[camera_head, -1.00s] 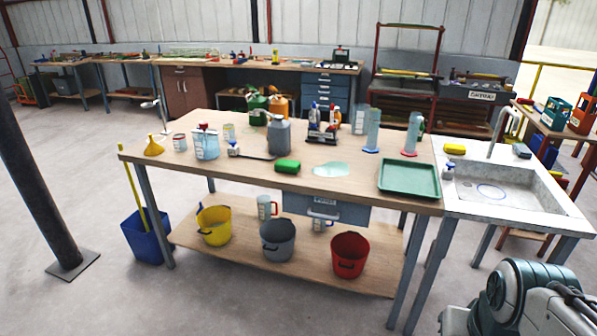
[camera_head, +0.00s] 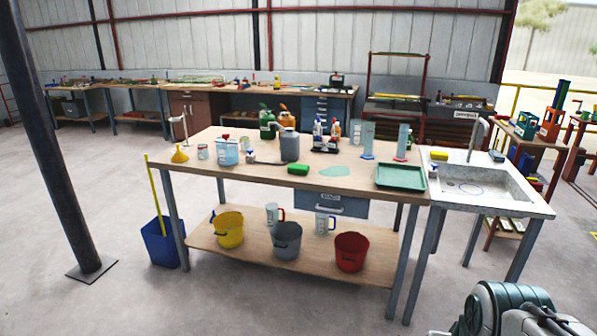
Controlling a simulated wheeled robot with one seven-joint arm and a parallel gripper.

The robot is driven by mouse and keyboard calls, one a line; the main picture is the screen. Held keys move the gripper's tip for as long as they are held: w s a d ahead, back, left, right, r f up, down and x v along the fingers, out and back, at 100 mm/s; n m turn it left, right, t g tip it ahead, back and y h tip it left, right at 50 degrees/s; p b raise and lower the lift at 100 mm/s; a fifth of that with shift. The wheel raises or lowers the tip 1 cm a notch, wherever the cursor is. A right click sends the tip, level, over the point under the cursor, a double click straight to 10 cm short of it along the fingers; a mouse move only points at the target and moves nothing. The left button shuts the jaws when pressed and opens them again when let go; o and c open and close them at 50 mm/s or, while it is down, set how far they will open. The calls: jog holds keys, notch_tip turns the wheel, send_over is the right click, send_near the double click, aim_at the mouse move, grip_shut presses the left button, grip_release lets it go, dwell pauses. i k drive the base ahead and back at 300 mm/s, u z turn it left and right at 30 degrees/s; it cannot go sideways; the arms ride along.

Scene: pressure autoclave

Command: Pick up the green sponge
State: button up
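The green sponge (camera_head: 298,168) lies on the wooden top of the workbench (camera_head: 245,180), near its front edge and about the middle. It is a small bright green block. A pale green puddle or patch (camera_head: 335,170) is just right of it, and a grey jug (camera_head: 289,145) stands behind it to the left. My gripper is not in view. Part of my own arm shows at the lower right corner, well away from the sponge.
A green tray (camera_head: 400,178) sits at the bench's right end, beside a sink unit (camera_head: 485,190) with a yellow sponge (camera_head: 439,155). Buckets stand on the lower shelf. A dark post (camera_head: 50,150) stands at left. The floor in front is clear.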

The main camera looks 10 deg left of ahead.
aim_at(300, 169)
jog(key=u, duration=0.75)
jog(key=i, duration=0.9)
jog(key=u, duration=1)
jog(key=i, duration=1.65)
jog(key=z, duration=0.6)
jog(key=i, duration=0.85)
jog(key=z, duration=1.35)
jog(key=i, duration=0.5)
jog(key=z, duration=0.5)
